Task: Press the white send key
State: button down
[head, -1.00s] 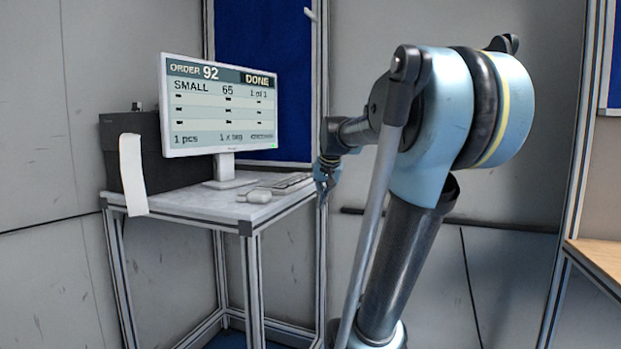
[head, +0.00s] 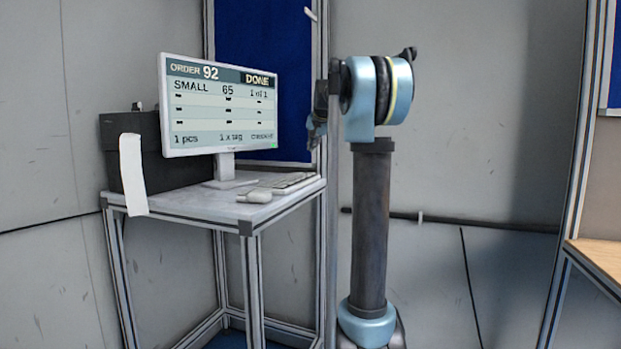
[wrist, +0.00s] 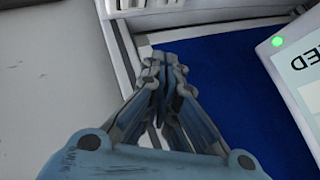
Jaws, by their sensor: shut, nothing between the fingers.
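The keyboard (head: 293,184) lies on the small table, to the right of the monitor stand. A white send key cannot be made out on it at this size. The monitor (head: 221,106) reads "ORDER 92" and "DONE", with "SMALL 65 1 of 1" below. My gripper (head: 315,135) is right of the monitor and above the keyboard's level, clear of the table. In the wrist view my gripper (wrist: 166,68) is shut and empty, its fingertips together. The monitor's corner (wrist: 290,50) with a green light shows at the right there.
A metal frame post and a blue panel (head: 262,50) stand behind. A wooden tabletop (head: 603,256) is at the far right.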

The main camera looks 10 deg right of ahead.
jog(key=shift+w+d+r, duration=0.1)
jog(key=shift+w+r, duration=0.25)
jog(key=shift+w, duration=0.4)
jog(key=shift+f, duration=4.4)
jog(key=shift+f, duration=0.8)
jog(key=shift+r, duration=0.85)
jog(key=shift+r, duration=0.15)
jog(key=shift+r, duration=2.35)
